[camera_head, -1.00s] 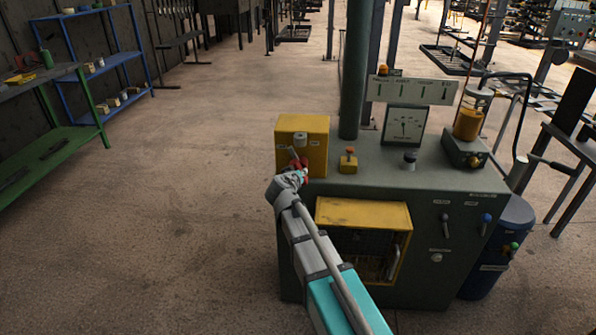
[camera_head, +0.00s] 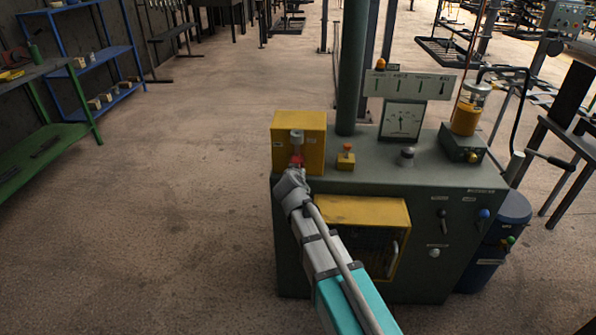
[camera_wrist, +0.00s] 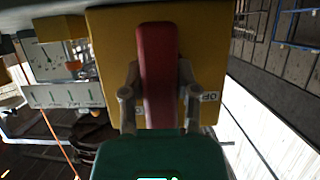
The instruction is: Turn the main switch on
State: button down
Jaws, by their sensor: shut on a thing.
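The main switch is a yellow box (camera_head: 312,145) on the left end of the grey-green control cabinet, with a red handle (camera_head: 297,160) on its front. In the wrist view, the red handle (camera_wrist: 158,70) runs lengthwise between the two grey fingers of my gripper (camera_wrist: 158,90), against the yellow box face (camera_wrist: 108,40). My gripper (camera_head: 297,167) is shut on the handle. A label lies beside the right finger, only partly readable. The handle's lower end is hidden by the gripper body.
The cabinet top (camera_head: 375,172) carries a small yellow button box (camera_head: 345,160), a dial meter (camera_head: 403,120) and a jar device (camera_head: 468,108). A green post (camera_head: 351,70) stands close behind the switch. Floor to the left is clear, up to the green bench (camera_head: 45,150).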

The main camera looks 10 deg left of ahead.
dwell(0.3)
jog(key=shift+c, duration=1.8)
grip_release()
jog(key=shift+s, duration=0.2)
